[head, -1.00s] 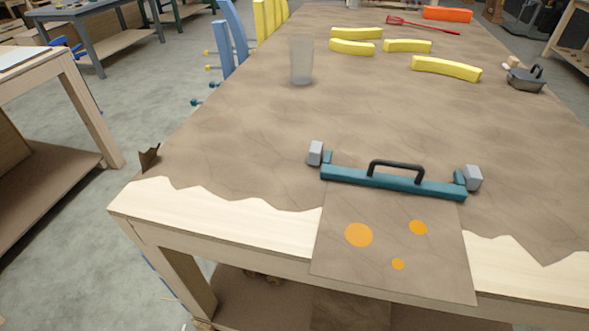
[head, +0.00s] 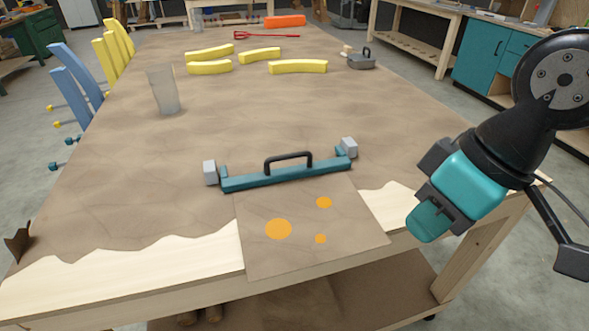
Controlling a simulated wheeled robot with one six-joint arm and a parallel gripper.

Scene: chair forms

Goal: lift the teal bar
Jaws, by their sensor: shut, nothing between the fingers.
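The teal bar (head: 290,176) lies on the brown paper near the table's front edge. A black arched handle (head: 288,157) stands on its middle, and a grey block (head: 210,173) sits at its left end with another (head: 349,147) at its right end. My gripper (head: 424,226) is at the right, near the table's front right edge, pointing down and left. It is shut and empty, well apart from the bar. Nothing hides the bar.
A frosted cup (head: 164,90) stands behind left. Several yellow curved pieces (head: 298,66) and a dark clamp-like tool (head: 361,59) lie farther back.

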